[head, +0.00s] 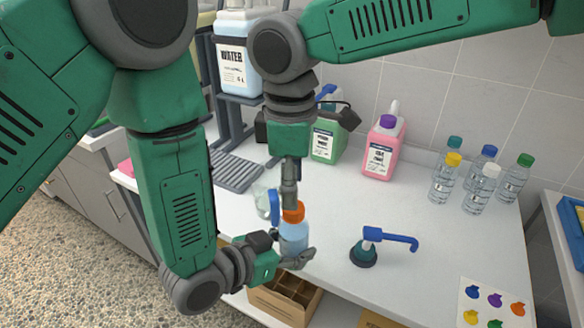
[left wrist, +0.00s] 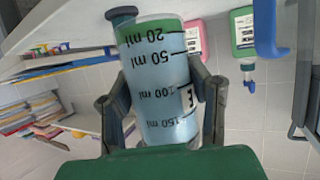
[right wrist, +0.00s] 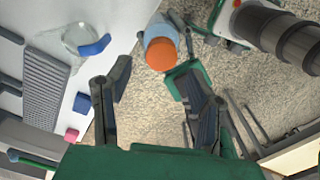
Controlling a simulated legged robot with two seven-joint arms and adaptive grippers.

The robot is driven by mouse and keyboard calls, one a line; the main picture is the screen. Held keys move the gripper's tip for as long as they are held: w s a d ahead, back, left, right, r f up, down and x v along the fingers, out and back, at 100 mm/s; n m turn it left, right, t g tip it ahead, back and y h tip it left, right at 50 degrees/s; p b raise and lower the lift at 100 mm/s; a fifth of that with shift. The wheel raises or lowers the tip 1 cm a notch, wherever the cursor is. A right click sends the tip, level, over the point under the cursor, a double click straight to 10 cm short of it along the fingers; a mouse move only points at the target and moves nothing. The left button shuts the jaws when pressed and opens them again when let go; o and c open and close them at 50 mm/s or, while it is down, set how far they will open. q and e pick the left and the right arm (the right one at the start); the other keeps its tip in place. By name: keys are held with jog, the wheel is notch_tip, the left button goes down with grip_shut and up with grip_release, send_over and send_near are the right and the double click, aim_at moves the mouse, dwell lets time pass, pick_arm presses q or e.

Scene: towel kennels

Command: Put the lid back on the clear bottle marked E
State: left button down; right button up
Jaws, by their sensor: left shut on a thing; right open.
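The clear bottle marked E (head: 293,240) is held upright, with blue liquid inside, in front of the bench in the head view. In the left wrist view the bottle (left wrist: 160,90) shows its scale marks and part of the E label (left wrist: 188,97). An orange lid (head: 293,213) sits at its top; how tightly it is seated I cannot tell. My left gripper (head: 282,254) is shut on the bottle's body. My right gripper (head: 289,198) points down just above the lid and is open. In the right wrist view the lid (right wrist: 160,55) lies just beyond the open fingers.
A blue pump (head: 363,252) stands on the bench. A clear vessel with a blue handle (head: 265,198) is behind the bottle. Several capped bottles (head: 477,190), green (head: 328,142) and pink (head: 384,150) jugs stand at the back. A divided cardboard box (head: 283,300) is below the bench top.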

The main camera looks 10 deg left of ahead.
aim_at(294, 237)
jog(key=shift+f, duration=2.35)
grip_shut()
jog(key=shift+w, duration=0.1)
jog(key=shift+o, duration=0.8)
grip_release()
